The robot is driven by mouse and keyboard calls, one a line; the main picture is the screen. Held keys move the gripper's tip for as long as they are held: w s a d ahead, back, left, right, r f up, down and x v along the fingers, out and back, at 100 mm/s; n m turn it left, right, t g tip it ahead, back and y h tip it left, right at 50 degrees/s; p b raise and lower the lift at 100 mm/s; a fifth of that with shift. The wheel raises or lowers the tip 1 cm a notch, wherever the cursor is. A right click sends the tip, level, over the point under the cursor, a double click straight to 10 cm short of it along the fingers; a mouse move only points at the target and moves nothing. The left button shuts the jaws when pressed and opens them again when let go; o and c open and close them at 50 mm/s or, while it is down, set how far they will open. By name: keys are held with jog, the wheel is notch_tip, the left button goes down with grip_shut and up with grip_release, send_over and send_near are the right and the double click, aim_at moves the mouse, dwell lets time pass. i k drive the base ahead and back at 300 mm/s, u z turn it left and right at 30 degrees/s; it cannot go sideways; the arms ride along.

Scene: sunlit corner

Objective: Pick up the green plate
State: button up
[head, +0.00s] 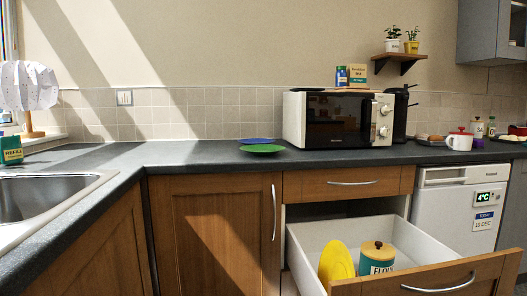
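The green plate (263,149) lies flat on the dark countertop, left of the microwave. A blue plate (256,140) lies just behind it and is partly hidden by it; I cannot tell whether the two touch. My gripper is not in view.
The white microwave (338,119) stands right of the plates. Below, an open drawer (321,233) juts out, holding a yellow plate (336,262) and a flour canister (376,258). A sink (45,191) is at left. The counter (190,153) left of the plates is clear.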

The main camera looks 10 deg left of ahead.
aim_at(256, 150)
jog(key=u, duration=0.7)
jog(key=i, duration=0.8)
jog(key=u, duration=0.9)
